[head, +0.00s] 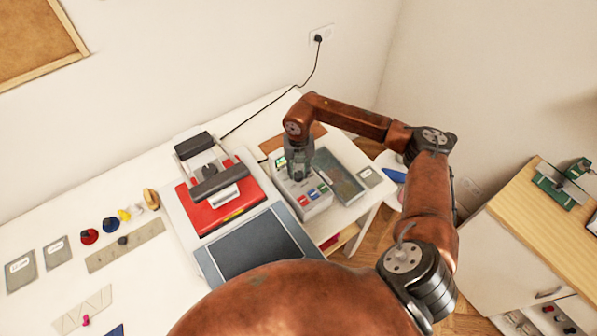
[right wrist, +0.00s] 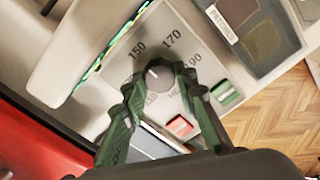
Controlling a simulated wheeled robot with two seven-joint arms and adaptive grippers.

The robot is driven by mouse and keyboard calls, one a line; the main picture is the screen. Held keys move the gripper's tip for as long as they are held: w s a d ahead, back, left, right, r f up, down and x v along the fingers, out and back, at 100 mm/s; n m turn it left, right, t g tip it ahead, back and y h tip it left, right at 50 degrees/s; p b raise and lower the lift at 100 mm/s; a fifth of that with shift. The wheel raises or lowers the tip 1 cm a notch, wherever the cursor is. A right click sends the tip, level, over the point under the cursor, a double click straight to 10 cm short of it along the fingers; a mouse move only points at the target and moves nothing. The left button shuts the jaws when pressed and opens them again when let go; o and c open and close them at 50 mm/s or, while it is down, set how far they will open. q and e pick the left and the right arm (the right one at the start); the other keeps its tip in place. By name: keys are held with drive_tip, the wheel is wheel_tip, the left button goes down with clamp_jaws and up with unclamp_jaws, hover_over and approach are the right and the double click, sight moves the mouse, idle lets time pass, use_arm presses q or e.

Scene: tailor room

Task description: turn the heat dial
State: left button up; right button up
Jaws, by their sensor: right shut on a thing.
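The heat dial (right wrist: 158,75) is a round grey knob on the pale panel of a control box, with the numbers 150, 170 and 190 printed around it. In the right wrist view my right gripper's fingers stand on either side of the dial, shut on it. They hide part of the dial and some of the printing. In the head view my right gripper (head: 298,174) reaches down onto the control box (head: 319,209) and hides the dial. My left gripper is not in view.
A red heat press (head: 229,216) with dark handles stands left of the box, with a dark pad (head: 255,246) in front. A grey tray (head: 339,178) lies right of the box. A red button (right wrist: 180,125) and a green button (right wrist: 225,93) sit near the fingers.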

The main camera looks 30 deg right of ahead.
sight(299, 174)
drive_tip(key=o, duration=1.2)
drive_tip(key=shift+c, duration=0.2)
wheel_tip(299, 174, up, 12)
